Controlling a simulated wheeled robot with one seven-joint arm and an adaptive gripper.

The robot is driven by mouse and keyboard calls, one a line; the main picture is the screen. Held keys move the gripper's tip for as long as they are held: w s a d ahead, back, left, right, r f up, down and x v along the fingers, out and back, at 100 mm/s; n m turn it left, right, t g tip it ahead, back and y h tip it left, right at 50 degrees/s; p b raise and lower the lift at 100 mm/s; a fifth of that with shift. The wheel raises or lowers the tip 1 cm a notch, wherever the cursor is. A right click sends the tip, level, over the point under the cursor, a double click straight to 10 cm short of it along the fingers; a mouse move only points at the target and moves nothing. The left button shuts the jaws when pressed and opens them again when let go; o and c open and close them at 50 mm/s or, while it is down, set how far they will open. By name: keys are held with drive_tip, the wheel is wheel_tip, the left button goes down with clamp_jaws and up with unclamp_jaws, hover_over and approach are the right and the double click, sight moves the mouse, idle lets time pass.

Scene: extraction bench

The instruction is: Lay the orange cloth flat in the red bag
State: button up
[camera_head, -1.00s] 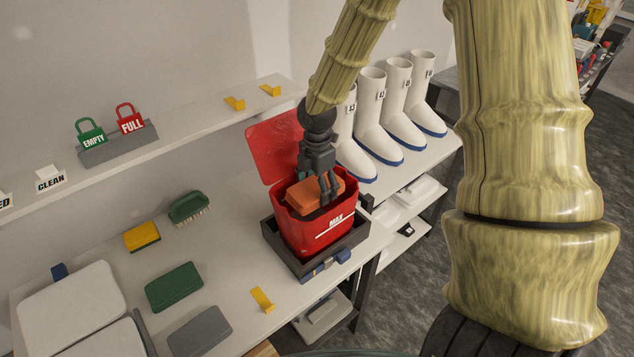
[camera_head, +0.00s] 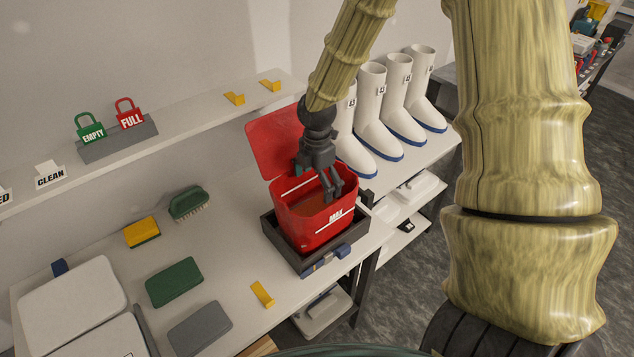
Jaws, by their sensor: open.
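The red bag (camera_head: 307,235) stands open in a dark tray on the bench, its lid (camera_head: 273,143) tipped back against the wall side. It has a white line and the word MAX on its front. The orange cloth (camera_head: 314,204) shows low inside the bag, below the rim. Its lower part is hidden by the front wall, so I cannot tell whether it lies fully flat. My gripper (camera_head: 332,193) is open, pointing down at the bag's mouth, with its fingers over the right part of the opening. No cloth shows between the fingers.
The dark tray (camera_head: 330,256) surrounds the bag's base. White boots (camera_head: 378,135) stand close on the right. A green brush (camera_head: 188,204), yellow sponge (camera_head: 142,232), green pad (camera_head: 174,282) and grey pad (camera_head: 200,328) lie on the left. A shelf (camera_head: 200,112) runs behind.

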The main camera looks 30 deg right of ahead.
drive_tip(key=shift+r, duration=0.1)
wheel_tip(320, 180, up, 12)
idle(0.6)
